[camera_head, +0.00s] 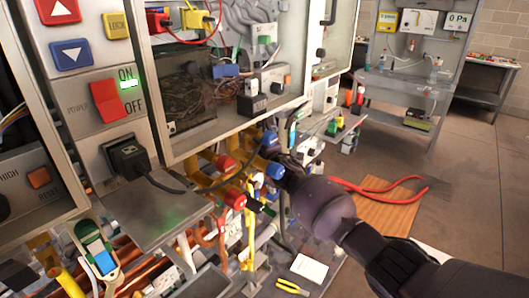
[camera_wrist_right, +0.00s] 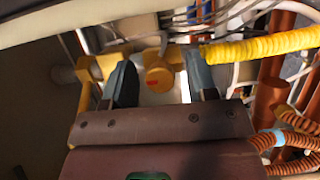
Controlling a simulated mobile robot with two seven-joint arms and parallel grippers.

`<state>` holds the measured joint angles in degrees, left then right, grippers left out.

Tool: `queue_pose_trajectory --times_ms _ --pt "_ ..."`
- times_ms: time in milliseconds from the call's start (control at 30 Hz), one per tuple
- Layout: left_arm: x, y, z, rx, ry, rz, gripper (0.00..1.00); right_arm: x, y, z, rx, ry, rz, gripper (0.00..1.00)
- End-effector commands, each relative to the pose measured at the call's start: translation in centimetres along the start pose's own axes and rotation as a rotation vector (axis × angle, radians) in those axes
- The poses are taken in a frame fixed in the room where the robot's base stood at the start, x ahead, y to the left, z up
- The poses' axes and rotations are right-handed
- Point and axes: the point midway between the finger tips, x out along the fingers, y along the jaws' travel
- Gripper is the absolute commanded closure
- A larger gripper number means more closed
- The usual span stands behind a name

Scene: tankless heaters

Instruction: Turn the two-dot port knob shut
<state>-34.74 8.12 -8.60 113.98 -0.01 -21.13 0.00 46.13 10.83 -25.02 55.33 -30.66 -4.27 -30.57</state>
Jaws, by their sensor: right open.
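In the right wrist view, my right gripper (camera_wrist_right: 160,72) is open, with a dark finger on each side of a round yellow knob (camera_wrist_right: 157,80) bearing a small orange-red mark. Contact is not clear. My left gripper is not in view.
The open heater cabinet (camera_head: 190,150) hangs just above the valves. A black cable (camera_head: 175,187) droops across the front. A ribbed yellow hose (camera_wrist_right: 262,48) and copper pipes (camera_wrist_right: 270,98) crowd the right side. Yellow-handled pliers (camera_head: 292,287) lie below.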

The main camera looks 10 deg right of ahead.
Motion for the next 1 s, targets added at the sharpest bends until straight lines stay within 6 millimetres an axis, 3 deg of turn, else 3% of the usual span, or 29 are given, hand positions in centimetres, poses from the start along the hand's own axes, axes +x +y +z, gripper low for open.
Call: queue_pose_trajectory --times_ms 167,700,1000 --pt "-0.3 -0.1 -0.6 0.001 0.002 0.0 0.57 -1.3 0.1 0.1 0.0 -0.001 0.0 0.47" --pt "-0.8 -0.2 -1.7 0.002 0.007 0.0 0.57 -8.4 0.0 0.0 0.0 0.001 -0.001 0.47" --pt "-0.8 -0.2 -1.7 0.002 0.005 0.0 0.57 -10.5 -0.1 0.0 0.0 0.0 -0.002 0.47"
